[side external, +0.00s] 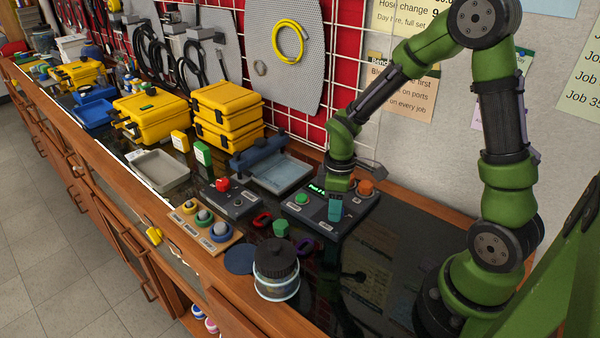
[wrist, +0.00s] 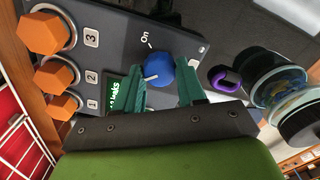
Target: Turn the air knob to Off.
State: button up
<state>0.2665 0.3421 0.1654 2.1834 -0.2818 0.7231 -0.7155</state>
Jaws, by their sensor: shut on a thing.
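The air knob (wrist: 160,70) appears to be the round blue knob on a dark grey panel (wrist: 185,42), beside the printed word "On" in the wrist view. Its white pointer mark shows on its lower left side, turned away from "On". No "Off" label can be read. My gripper (wrist: 167,82) has its teal fingers on both sides of the knob, shut on it. In the side external view my gripper (side external: 335,207) is down at the panel (side external: 328,222), and the knob is hidden behind the fingers.
Orange hexagonal knobs (wrist: 44,34) numbered 1 to 3 and a small green-lit display (wrist: 114,98) share the panel. A purple ring (side external: 305,246), a green hexagonal piece (side external: 281,228) and a lidded jar (side external: 277,270) stand nearby.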

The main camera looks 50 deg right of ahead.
jog(key=shift+n, duration=0.7)
jog(key=o, duration=1.1)
jog(key=shift+c, duration=0.2)
notch_tip(320, 180, up, 17)
jog(key=s+a+r+m+t+y, duration=0.2)
jog(key=s+a+r+m+t, duration=0.2)
jog(key=s+a+m+t, duration=0.3)
jog(key=s+m, duration=0.2)
jog(key=m, duration=0.2)
jog(key=shift+s, duration=0.15)
